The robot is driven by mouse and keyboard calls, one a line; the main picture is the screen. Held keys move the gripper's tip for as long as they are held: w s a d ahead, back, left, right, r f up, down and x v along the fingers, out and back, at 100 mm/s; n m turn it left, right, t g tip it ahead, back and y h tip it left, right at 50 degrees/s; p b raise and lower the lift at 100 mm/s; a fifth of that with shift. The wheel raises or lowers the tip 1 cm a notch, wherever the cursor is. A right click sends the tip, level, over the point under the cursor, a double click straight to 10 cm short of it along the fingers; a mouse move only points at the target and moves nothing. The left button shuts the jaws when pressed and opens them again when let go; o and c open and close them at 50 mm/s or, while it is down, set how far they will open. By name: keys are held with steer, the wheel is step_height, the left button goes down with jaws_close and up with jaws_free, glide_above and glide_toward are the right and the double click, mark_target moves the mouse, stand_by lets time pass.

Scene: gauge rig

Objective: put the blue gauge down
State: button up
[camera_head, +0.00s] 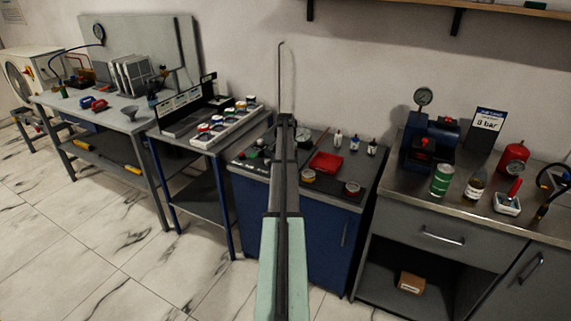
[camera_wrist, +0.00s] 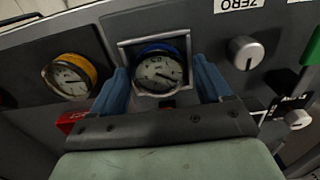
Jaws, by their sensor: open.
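The blue gauge (camera_wrist: 158,70), a round white dial with a blue rim, sits inside a square metal frame (camera_wrist: 186,44) on a dark panel in the wrist view. My gripper (camera_wrist: 162,82) is open, with one blue finger on each side of the gauge's lower part. Whether the fingers touch the gauge or frame is unclear. In the head view my arm reaches over the middle bench and hides its own fingertips. A dial (camera_head: 303,134) shows beside the arm there; I cannot tell whether it is the blue gauge.
A yellow-rimmed gauge (camera_wrist: 70,76) is left of the frame in the wrist view. A silver knob (camera_wrist: 245,52) under a ZERO label is at right. On the middle bench, a red tray (camera_head: 326,162) and several small bottles stand right of my arm.

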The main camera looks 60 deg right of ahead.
step_height(320, 180, up, 12)
steer(key=shift+r, duration=0.15)
stand_by(0.3)
